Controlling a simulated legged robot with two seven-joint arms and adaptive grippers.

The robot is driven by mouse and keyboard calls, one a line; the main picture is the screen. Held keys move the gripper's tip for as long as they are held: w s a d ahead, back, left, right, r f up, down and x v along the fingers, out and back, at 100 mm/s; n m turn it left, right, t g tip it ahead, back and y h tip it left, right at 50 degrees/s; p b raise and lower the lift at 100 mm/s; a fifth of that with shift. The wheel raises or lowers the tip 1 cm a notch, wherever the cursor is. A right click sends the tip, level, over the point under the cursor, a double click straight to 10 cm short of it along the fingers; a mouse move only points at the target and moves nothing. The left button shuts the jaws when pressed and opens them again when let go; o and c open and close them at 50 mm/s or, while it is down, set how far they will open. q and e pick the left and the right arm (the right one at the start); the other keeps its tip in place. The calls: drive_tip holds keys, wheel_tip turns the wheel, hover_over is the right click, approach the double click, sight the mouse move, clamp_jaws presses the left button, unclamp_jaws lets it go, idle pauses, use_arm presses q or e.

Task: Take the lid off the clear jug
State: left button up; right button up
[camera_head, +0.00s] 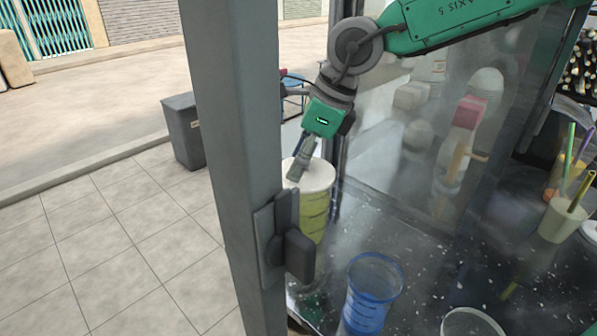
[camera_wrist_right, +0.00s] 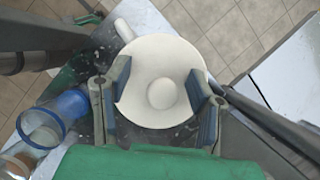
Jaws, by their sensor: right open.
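The clear jug (camera_head: 314,219) holds yellow-green liquid and stands upright on the wet metal counter, partly behind a grey post. A round white lid (camera_head: 318,175) covers its top. In the right wrist view the lid (camera_wrist_right: 155,55) is seen from above, with a round knob (camera_wrist_right: 162,94) in its middle. My right gripper (camera_head: 296,172) comes down over the lid. It is open, with its fingers (camera_wrist_right: 161,90) on either side of the knob and gaps between. I cannot tell whether the fingertips touch the lid. My left gripper is not in view.
A grey post (camera_head: 234,150) with a latch stands close left of the jug. A blue cup (camera_head: 371,290) and a clear cup (camera_head: 470,323) stand nearer. A cup with straws (camera_head: 562,222) is at right. Glass panels stand behind the counter.

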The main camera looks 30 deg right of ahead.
drive_tip(key=shift+s+r, duration=0.1)
drive_tip(key=shift+d, duration=0.3)
drive_tip(key=c, duration=0.4)
drive_tip(key=shift+d, duration=0.3)
clamp_jaws()
drive_tip(key=shift+d+f, duration=0.2)
drive_tip(key=shift+d, duration=0.1)
drive_tip(key=shift+a, duration=0.2)
drive_tip(key=shift+a+r, duration=0.2)
drive_tip(key=r, duration=0.6)
drive_tip(key=r+p, duration=0.1)
drive_tip(key=r, duration=0.2)
drive_tip(key=shift+d+r, duration=0.2)
drive_tip(key=shift+d, duration=0.05)
drive_tip(key=shift+r, duration=0.1)
